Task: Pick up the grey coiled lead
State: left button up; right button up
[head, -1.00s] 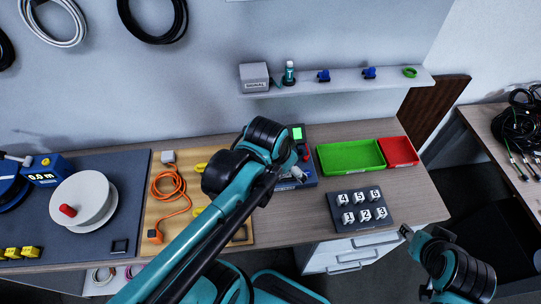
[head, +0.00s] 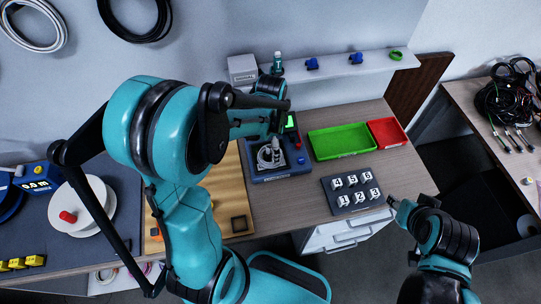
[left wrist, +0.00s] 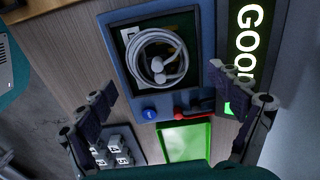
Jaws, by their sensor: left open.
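The grey coiled lead (head: 266,158) lies on the dark square plate of a blue test unit (head: 258,179). In the left wrist view the coil (left wrist: 134,50) is a loose ring with its plug ends gathered inside it. My left gripper (head: 272,138) is above the unit and partly hidden by my arm in the head view. In the left wrist view the left gripper (left wrist: 163,82) has its fingers wide apart, with nothing between them; the coil lies beyond them. My right gripper (head: 393,201) is low at the right, away from the lead; its jaws are too small to read.
A lit screen (left wrist: 247,35) reading "GOO..." and a red lever (left wrist: 195,113) are beside the coil. A green tray (head: 342,142), red tray (head: 387,132) and numbered block (head: 351,193) stand to the right. A shelf (head: 330,72) is behind.

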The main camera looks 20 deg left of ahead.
aim_at(270, 149)
pick_arm(q)
jog(key=shift+f+b, duration=0.35)
jog(key=shift+f, duration=1.2)
jog(key=shift+s, duration=0.1)
jog(key=c, duration=1.2)
jog(key=shift+s+r, duration=0.1)
jog(key=shift+s, duration=0.05)
jog(key=c, duration=0.4)
jog(key=shift+o, duration=0.2)
